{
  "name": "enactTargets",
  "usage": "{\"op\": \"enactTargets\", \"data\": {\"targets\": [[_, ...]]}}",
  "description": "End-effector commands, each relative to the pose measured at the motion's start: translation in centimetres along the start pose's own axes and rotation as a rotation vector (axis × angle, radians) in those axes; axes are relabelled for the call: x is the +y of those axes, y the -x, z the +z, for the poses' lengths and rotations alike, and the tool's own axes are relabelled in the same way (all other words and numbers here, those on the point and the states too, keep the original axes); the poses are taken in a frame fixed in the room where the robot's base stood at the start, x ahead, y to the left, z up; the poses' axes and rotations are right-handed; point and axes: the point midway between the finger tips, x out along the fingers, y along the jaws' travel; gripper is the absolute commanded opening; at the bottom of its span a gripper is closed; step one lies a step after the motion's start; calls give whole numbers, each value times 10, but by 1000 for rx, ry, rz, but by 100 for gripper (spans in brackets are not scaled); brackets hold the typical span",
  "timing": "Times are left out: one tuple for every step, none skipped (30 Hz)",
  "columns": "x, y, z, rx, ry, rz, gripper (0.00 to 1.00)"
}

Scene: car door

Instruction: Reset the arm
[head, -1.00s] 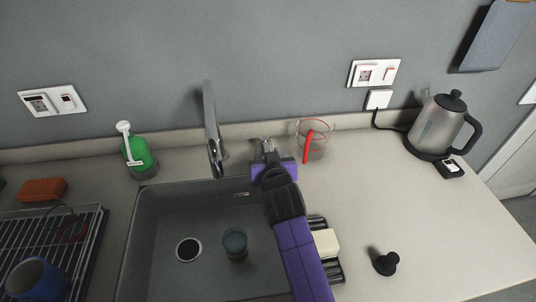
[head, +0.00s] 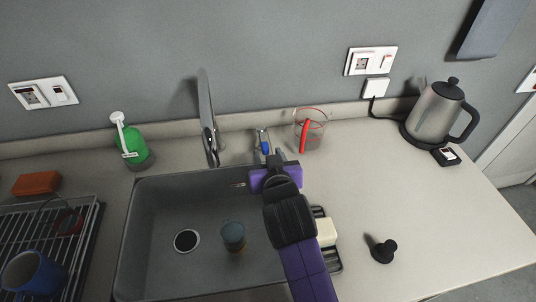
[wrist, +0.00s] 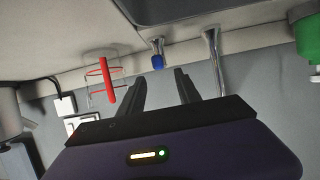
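My purple and black gripper (head: 272,160) is over the back right edge of the sink in the head view. In the wrist view, the two dark fingers of my gripper (wrist: 160,80) stand apart with nothing between them. The small tap handle with a blue part (head: 264,144) is just beyond my gripper. It also shows in the wrist view (wrist: 157,58), ahead of the gap between the fingers and apart from them. My fingers are mostly hidden in the head view.
The tall faucet (head: 207,115) stands left of my gripper, and a clear measuring cup with a red handle (head: 309,130) stands right. The sink (head: 165,215) holds a glass (head: 233,236). A sponge (head: 326,232), black stopper (head: 383,251) and kettle (head: 437,112) are on the right.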

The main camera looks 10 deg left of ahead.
Motion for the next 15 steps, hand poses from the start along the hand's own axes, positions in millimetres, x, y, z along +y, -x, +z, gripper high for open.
{"op": "enactTargets", "data": {"targets": [[0,0,0,0,0,0,40],[0,0,0,0,0,0,40],[0,0,0,0,0,0,40],[0,0,0,0,0,0,40],[0,0,0,0,0,0,40],[0,0,0,0,0,0,40],[0,0,0,0,0,0,40],[0,0,0,0,1,0,40],[0,0,-1,5,5,-1,40],[-1,0,-3,13,8,-3,40],[-2,0,-6,24,12,-6,40],[-3,0,-12,46,16,-13,40],[-5,2,-19,71,19,-20,40],[-6,4,-27,96,21,-27,40],[-9,8,-39,135,22,-37,40]]}}
